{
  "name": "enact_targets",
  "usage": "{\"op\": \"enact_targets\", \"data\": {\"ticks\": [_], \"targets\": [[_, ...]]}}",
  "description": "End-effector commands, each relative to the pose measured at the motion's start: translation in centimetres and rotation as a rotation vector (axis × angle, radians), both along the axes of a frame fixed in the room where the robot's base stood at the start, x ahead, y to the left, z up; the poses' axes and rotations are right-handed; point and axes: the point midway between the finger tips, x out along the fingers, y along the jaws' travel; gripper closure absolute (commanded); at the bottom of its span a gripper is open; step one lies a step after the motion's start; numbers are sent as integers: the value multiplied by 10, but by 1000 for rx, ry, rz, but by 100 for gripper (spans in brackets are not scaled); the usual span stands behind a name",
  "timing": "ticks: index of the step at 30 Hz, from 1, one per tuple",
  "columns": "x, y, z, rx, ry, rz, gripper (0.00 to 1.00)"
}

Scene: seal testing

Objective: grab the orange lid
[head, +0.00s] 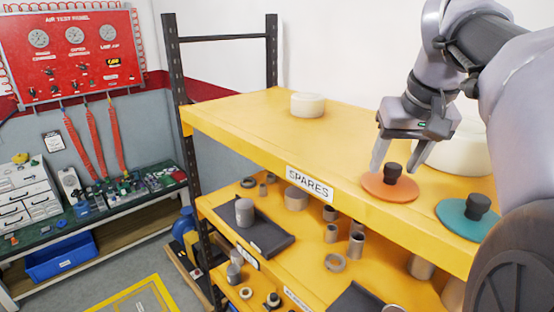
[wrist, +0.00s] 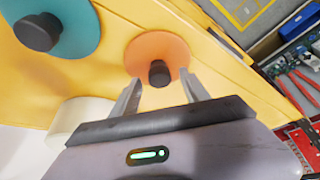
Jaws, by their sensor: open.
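The orange lid (head: 376,188) is a flat disc with a black knob (head: 392,172). It lies on the yellow top shelf near the front edge. In the wrist view the orange lid (wrist: 150,48) is straight ahead, its black knob (wrist: 158,73) between my finger tips in the picture. My gripper (head: 402,163) is open, pointing down, with its fingers apart on either side of the knob. I cannot tell whether the fingers touch the lid. In the wrist view my gripper (wrist: 162,86) holds nothing.
A teal lid (head: 460,220) with a black knob lies to the right of the orange lid. A large cream cylinder (head: 470,155) stands behind it, and a small cream cylinder (head: 307,104) stands farther left. The yellow shelf (head: 250,120) is clear on the left.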

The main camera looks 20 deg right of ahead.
Motion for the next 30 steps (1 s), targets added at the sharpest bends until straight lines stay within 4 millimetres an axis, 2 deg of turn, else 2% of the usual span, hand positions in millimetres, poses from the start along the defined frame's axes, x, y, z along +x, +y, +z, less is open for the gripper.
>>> {"op": "enact_targets", "data": {"ticks": [3, 4, 9, 12, 24, 30], "targets": [[0, 0, 1, 0, 0, 0, 46], [0, 0, 1, 0, 0, 0, 50], [0, 0, 1, 0, 0, 0, 84], [0, 0, 1, 0, 0, 0, 100], [0, 0, 2, 0, 0, 0, 100], [6, 3, 20, 0, 1, 1, 100]]}}
